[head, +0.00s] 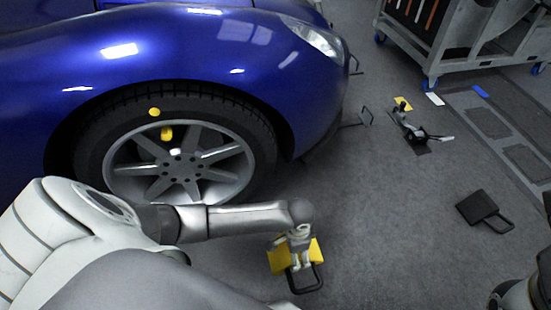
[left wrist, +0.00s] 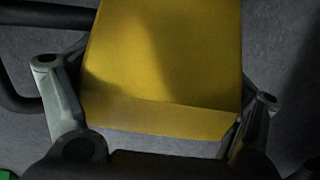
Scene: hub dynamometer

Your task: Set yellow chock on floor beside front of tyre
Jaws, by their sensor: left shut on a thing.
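The yellow chock (head: 280,262) with a black loop handle is below and right of the tyre (head: 92,140) in the head view, with a visible gap between them. My left gripper (head: 299,254) is over the chock and shut on it. In the left wrist view the chock (left wrist: 165,60) fills the space between the two fingers of my left gripper (left wrist: 155,100). Whether its underside touches the floor cannot be told. The tyre is on the blue car's wheel; my left arm hides its lower part.
The blue car (head: 190,50) overhangs the tyre. A black chock-like block with a handle (head: 478,207) lies on the floor at right. A dark floor tool (head: 418,135) lies farther back, near a wheeled cart (head: 450,60). Grey floor (head: 380,230) is clear right of the chock.

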